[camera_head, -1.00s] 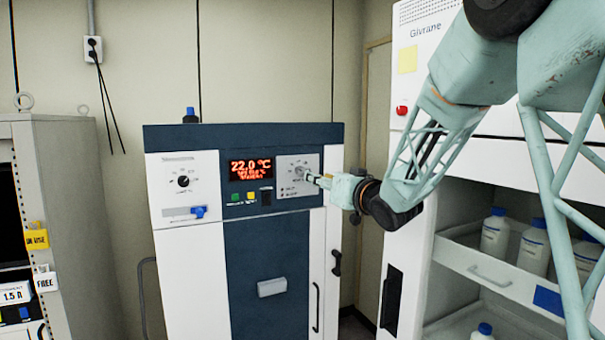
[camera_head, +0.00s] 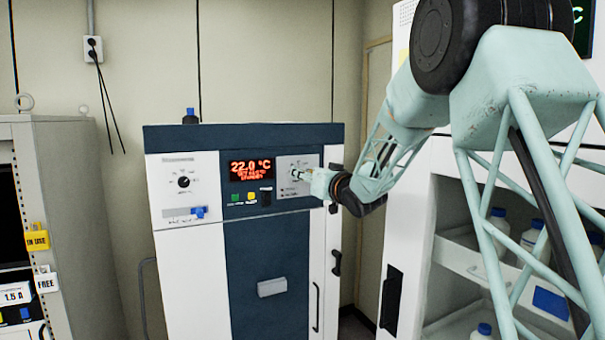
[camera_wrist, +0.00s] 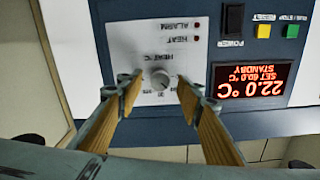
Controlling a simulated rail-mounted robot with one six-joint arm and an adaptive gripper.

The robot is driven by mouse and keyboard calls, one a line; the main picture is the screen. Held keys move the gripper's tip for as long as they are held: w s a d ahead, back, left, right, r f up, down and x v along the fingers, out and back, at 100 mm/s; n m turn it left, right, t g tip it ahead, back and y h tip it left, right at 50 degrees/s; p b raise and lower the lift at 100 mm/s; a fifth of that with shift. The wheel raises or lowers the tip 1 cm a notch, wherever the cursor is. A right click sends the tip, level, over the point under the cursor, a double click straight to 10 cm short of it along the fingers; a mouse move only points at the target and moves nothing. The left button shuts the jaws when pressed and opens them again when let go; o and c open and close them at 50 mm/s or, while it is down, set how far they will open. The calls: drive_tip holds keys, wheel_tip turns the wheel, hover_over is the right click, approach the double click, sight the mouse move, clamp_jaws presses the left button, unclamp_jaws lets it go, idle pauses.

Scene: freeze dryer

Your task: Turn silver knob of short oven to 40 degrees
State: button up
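The short oven (camera_head: 276,245) is a white and dark-blue cabinet in the middle of the head view. Its red display (camera_head: 250,169) reads 22.0 °C; in the upside-down wrist view the display (camera_wrist: 251,82) also shows a smaller set line, seemingly 60.0 °C, and STANDBY. The silver knob (camera_wrist: 160,79) sits on the white heat panel with a printed scale around it. My gripper (camera_wrist: 158,88) is open, with one wood-coloured finger on each side of the knob and gaps visible; contact is not clear.
A black dial (camera_head: 183,181) and a blue valve handle (camera_head: 199,212) are on the oven's left. A power switch (camera_wrist: 233,18) and coloured buttons sit near the display. A white cabinet with bottles (camera_head: 498,222) stands right, and a grey cabinet (camera_head: 75,215) left.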

drive_tip(key=shift+x, duration=1.05)
drive_tip(key=c, duration=0.9)
